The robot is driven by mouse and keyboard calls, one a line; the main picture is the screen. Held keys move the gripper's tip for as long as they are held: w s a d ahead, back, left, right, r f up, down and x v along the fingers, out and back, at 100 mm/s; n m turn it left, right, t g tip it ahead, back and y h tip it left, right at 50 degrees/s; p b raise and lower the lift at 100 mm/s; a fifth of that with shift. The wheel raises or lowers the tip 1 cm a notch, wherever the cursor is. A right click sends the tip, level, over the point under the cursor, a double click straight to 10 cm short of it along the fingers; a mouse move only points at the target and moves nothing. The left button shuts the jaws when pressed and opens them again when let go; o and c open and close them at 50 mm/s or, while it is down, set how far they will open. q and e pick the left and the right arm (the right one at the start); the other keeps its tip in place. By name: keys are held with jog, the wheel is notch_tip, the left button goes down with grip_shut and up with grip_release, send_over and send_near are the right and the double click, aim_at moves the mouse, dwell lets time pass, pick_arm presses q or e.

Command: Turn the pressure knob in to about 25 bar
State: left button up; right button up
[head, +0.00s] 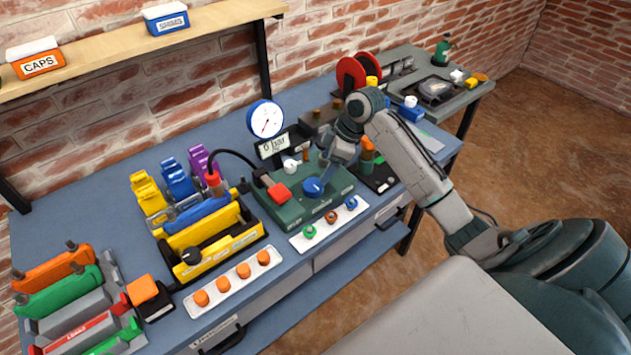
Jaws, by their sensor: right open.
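The blue pressure knob (313,188) sits on top of the green pump unit (292,211). My right gripper (322,178) reaches down from the right, right at the knob; its jaws are open. I cannot tell whether the fingers touch the knob or stand just around it. The round blue-rimmed gauge (265,119) stands behind the unit with a red needle. The small display (272,146) below it seems to read 0 bar. My left gripper is not in view.
A red block (279,194) and a black hose with a red fitting (213,180) are left of the knob. A white strip (329,224) with coloured caps lies in front. A yellow tool (217,256) stands left. A red reel (357,72) is behind my right arm.

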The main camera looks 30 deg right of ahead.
aim_at(314, 184)
jog(key=p+x, duration=0.1)
jog(key=x, duration=0.7)
jog(key=shift+w+f+p, duration=0.1)
jog(key=shift+f+p, duration=0.2)
jog(key=shift+f, duration=0.05)
jog(key=c, duration=1)
